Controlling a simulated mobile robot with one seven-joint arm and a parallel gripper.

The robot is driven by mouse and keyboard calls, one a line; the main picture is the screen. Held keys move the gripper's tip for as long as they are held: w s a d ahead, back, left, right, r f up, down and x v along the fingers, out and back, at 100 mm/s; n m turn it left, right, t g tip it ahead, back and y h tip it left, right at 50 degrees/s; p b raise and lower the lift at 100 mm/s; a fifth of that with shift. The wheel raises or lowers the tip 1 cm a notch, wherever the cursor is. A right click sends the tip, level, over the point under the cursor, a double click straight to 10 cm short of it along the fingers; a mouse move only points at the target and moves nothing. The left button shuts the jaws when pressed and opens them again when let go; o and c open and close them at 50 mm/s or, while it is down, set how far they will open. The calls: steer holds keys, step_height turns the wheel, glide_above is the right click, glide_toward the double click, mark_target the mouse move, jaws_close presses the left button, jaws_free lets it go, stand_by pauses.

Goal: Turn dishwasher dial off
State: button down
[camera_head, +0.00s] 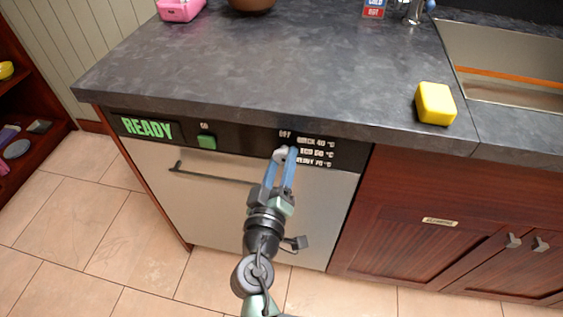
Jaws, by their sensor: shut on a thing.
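The dishwasher (215,205) has a pale front and a black control panel (245,139) under the counter's edge. The panel shows a green "READY" display (147,128), a green button (207,142) marked "GO", and a dial area lettered "OFF" and several temperatures. My gripper (286,155) reaches up to the panel just below the "OFF" label (285,133). Its fingers are shut on the dial there. The fingers mostly hide the dial, so where it points cannot be told.
A dark counter (270,70) overhangs the panel. A yellow sponge (435,103) lies near its right edge beside the sink (505,65). A bar handle (215,175) sticks out from the dishwasher front. Cabinet knobs (514,240) are at the right. The tiled floor in front is clear.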

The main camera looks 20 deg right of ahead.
steer(key=n, duration=0.4)
steer(key=shift+n, duration=0.4)
steer(key=n+p, duration=0.1)
steer(key=n, duration=0.3)
steer(key=shift+r+n+p, duration=0.1)
steer(key=shift+n+p, duration=0.2)
steer(key=n+p, duration=0.1)
steer(key=n, duration=0.3)
steer(key=shift+n, duration=0.3)
steer(key=shift+n+p, duration=0.95)
steer(key=shift+n, duration=1.25)
steer(key=shift+c, duration=1.8)
jaws_free()
